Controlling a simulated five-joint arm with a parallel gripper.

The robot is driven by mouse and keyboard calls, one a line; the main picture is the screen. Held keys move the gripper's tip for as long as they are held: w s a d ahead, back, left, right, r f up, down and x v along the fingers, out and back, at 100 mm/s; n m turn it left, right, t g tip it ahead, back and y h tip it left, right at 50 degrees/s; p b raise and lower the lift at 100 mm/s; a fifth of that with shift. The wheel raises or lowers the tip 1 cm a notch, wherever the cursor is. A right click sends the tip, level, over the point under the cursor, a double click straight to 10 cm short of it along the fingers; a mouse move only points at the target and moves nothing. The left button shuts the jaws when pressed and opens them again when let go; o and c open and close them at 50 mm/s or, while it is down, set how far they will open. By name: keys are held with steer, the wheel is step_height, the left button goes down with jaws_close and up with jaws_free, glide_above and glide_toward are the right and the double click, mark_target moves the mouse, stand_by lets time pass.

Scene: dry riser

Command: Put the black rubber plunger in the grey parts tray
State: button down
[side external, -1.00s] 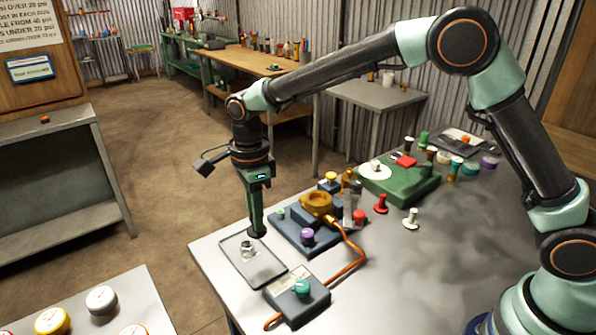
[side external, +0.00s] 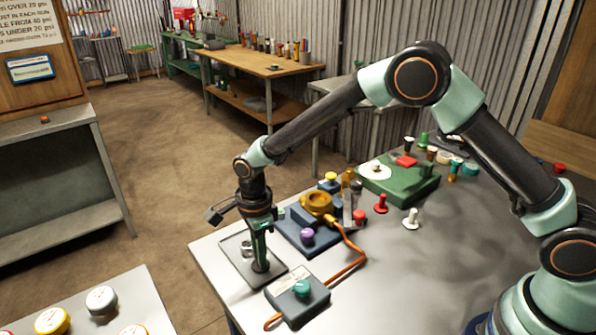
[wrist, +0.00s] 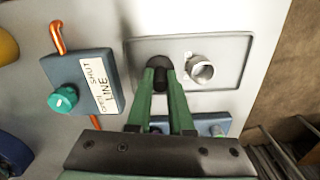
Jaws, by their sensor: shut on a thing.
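The black rubber plunger (side external: 261,267) is between the fingers of my gripper (side external: 261,257), which is shut on it and points down. Its dark wide end is low over the front part of the grey parts tray (side external: 276,269), at or just above the floor; I cannot tell if it touches. In the wrist view the plunger (wrist: 158,63) shows dark between and beyond the green fingers of my gripper (wrist: 161,72), inside the outline of the tray (wrist: 228,46). The fingers hide part of the plunger.
A silver metal fitting (wrist: 199,70) stands in the tray, close beside the plunger. A grey-blue box with a teal knob (side external: 302,287) and an orange cable sits in front of the tray. A blue base with a brass ring (side external: 318,203) and purple knob (side external: 307,236) stands behind.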

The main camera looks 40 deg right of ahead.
steer(key=c, duration=0.8)
jaws_free()
steer(key=shift+f, duration=0.15)
step_height(320, 180, up, 12)
steer(key=s+d+r+n+t, duration=0.2)
steer(key=s+d+r+n, duration=0.3)
steer(key=d+r+n, duration=0.4)
steer(key=shift+s+d+r+n+t, duration=0.35)
steer(key=shift+s+d+n+t, duration=0.25)
steer(key=shift+s+d+n, duration=1.25)
steer(key=shift+s+d+r+n+t, duration=0.3)
steer(key=shift+s+d+n+t, duration=0.3)
steer(key=shift+s+d+n, duration=1.25)
steer(key=shift+s+d+r+n+t, duration=0.35)
steer(key=shift+s+d+n+t, duration=0.25)
steer(key=shift+s+d+n, duration=1.25)
